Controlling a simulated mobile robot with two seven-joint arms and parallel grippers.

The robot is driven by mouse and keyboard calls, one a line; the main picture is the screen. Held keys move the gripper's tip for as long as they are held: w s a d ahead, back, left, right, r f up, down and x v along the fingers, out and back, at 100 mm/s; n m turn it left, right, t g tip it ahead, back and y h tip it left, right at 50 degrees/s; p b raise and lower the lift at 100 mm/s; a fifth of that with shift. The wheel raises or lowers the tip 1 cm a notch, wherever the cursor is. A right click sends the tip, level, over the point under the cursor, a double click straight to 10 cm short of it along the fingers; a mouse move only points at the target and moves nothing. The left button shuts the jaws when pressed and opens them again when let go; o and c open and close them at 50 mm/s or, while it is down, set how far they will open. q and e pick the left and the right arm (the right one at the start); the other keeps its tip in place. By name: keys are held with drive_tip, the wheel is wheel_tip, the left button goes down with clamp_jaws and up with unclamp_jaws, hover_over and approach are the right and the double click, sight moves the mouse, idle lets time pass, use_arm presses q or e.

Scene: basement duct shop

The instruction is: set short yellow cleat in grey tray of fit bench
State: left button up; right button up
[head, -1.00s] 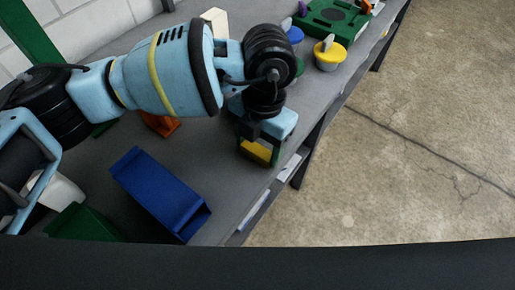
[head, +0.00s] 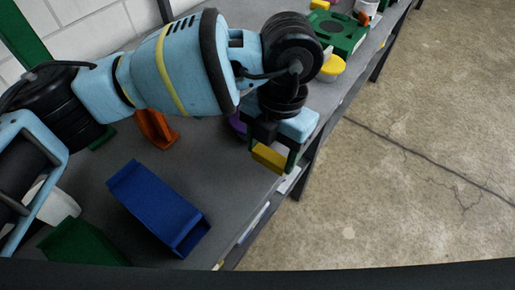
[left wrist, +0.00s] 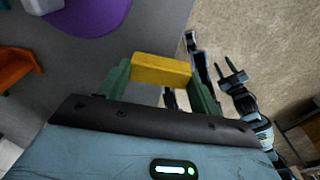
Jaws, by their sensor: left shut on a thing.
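The short yellow cleat (head: 269,158) is a small block between the fingers of my left gripper (head: 276,157). In the head view it shows over the bench's front edge. In the left wrist view the cleat (left wrist: 161,70) spans between the two green fingertips, which are shut on it. My right gripper (left wrist: 231,72) shows only in the left wrist view, with two thin green fingers apart and nothing seen between them. I cannot make out a grey tray in either view.
A blue bin (head: 155,205), a green bin (head: 82,243) and an orange piece (head: 155,129) are on the grey bench. A purple round thing (left wrist: 92,14) is near my left gripper. A yellow-topped pot (head: 331,68) and green fixture (head: 340,35) are farther along.

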use_arm(q)
drive_tip(key=s+d+r+b, duration=0.1)
drive_tip(key=s+d, duration=0.3)
drive_tip(key=d, duration=0.8)
drive_tip(key=shift+d+r, duration=0.15)
drive_tip(key=shift+d, duration=0.25)
